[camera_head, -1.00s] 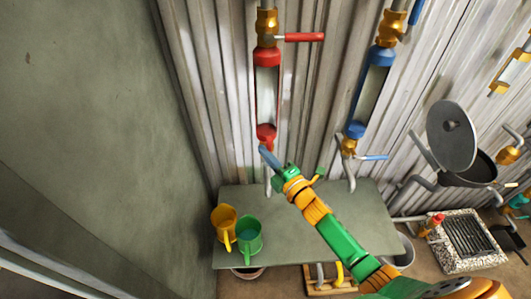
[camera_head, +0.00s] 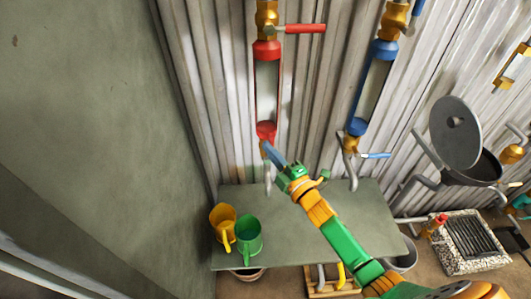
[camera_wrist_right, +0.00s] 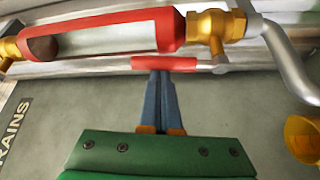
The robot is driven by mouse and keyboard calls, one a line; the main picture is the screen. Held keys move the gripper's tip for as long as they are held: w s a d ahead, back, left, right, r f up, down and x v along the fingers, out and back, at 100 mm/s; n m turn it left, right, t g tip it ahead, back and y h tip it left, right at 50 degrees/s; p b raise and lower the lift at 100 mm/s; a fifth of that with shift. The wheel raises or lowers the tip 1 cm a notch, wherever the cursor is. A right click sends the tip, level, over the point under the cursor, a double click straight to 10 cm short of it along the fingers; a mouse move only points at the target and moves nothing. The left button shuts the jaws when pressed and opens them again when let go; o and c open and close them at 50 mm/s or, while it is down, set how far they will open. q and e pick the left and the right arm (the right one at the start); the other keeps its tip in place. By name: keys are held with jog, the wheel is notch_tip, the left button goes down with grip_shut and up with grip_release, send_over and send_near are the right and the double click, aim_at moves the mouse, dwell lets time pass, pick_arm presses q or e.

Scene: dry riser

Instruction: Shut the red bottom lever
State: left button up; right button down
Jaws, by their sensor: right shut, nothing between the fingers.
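The red sight tube (camera_head: 266,90) stands upright on the corrugated wall, with a red top lever (camera_head: 305,28) pointing right. In the right wrist view the tube (camera_wrist_right: 110,38) lies sideways, with a brass bottom valve (camera_wrist_right: 216,29) at its end. The red bottom lever (camera_wrist_right: 163,63) runs roughly along the tube there. My right gripper (camera_head: 267,148) is shut and empty, just below the tube's lower red end. In the wrist view its blue fingertips (camera_wrist_right: 159,73) are at the lever's edge; I cannot tell whether they touch. The head view hides the bottom lever behind the gripper. My left gripper is not in view.
A blue tube (camera_head: 372,90) with a blue bottom lever (camera_head: 376,155) stands to the right. A plain wall (camera_head: 90,120) closes off the left.

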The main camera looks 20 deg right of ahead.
jog(key=s+d+f+m+t+h+b, duration=0.1)
jog(key=d+f+m+t+h+b, duration=0.3)
jog(key=m+h+b, duration=0.6)
jog(key=d+f+m+b, duration=0.2)
jog(key=m+b, duration=0.3)
jog(key=m, duration=0.4)
jog(key=shift+s+d+m+t, duration=0.15)
jog(key=shift+s+m+t, duration=0.25)
jog(key=shift+f, duration=0.1)
